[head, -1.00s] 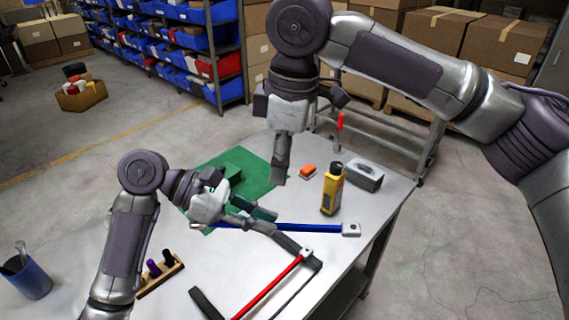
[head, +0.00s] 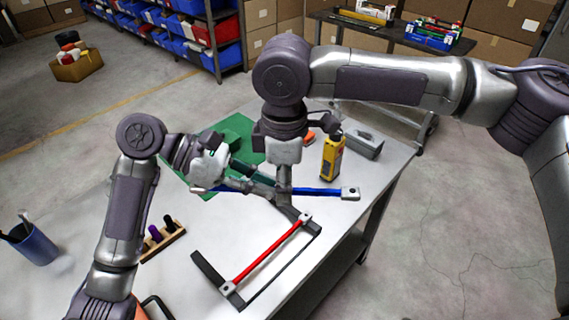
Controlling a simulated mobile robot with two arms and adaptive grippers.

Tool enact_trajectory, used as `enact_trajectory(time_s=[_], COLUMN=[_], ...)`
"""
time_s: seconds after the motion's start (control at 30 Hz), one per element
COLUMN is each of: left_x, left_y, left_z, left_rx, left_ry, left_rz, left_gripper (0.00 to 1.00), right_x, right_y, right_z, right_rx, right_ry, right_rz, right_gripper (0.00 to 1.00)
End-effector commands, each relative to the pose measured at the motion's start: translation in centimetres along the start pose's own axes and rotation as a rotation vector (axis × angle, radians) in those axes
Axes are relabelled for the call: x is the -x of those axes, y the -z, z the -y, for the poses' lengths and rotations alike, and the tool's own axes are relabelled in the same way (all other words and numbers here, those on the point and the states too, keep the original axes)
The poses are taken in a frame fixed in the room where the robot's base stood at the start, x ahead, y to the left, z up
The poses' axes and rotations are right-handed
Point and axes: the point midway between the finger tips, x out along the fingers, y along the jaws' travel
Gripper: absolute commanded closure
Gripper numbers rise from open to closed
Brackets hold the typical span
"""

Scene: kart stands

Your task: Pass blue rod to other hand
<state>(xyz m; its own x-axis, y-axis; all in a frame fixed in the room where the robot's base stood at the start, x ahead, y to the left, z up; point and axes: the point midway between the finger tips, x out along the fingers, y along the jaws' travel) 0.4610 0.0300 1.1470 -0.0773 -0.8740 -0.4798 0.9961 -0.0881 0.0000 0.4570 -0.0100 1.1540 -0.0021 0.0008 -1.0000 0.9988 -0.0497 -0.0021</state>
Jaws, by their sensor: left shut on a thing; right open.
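The blue rod (head: 325,191) has a pale square end piece at its right end and is held level above the table. My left gripper (head: 262,188) comes in from the left and is shut on the rod left of its middle. The rod's left end shows just past the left gripper's body. My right gripper (head: 284,192) points down from above at the rod, right beside the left fingertips. It is open; its fingers overlap the rod in the picture, and I cannot tell whether they touch it.
A frame with a red bar (head: 268,250) lies on the table's near part. A yellow device (head: 332,158) and a grey box (head: 364,145) stand behind the rod. A green mat (head: 180,170) lies at the back left. A wooden holder (head: 164,241) and a blue cup (head: 36,247) stand at left.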

Motion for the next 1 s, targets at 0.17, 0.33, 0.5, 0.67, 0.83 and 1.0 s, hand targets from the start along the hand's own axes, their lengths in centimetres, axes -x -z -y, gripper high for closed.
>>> enact_trajectory(time_s=[0.17,0.33,0.5,0.67,0.83,1.0], left_x=[0.02,0.02,0.02,0.02,0.02,0.02], left_y=[-0.05,-0.05,-0.05,-0.05,-0.05,-0.04], left_z=[0.00,0.00,0.00,-0.01,-0.02,-0.02], left_rx=[-0.001,-0.001,-0.001,-0.001,-0.001,-0.001], left_ry=[0.000,0.000,0.000,-0.001,-0.001,-0.001], left_rz=[0.001,0.001,0.001,0.001,0.001,0.001], left_gripper=[1.00,1.00,1.00,1.00,0.81,0.57], right_x=[-0.58,-0.58,-0.57,-0.55,-0.51,-0.51], right_y=[-0.05,-0.04,-0.03,-0.02,0.00,0.01], right_z=[-0.01,-0.01,-0.01,0.01,0.02,0.02], right_rx=[0.000,0.000,0.000,0.001,0.001,0.002], right_ry=[-0.001,-0.001,0.000,0.000,0.000,0.000], right_rz=[0.001,0.001,0.000,0.000,-0.001,-0.001], right_gripper=[0.56,0.56,0.80,1.00,1.00,1.00])
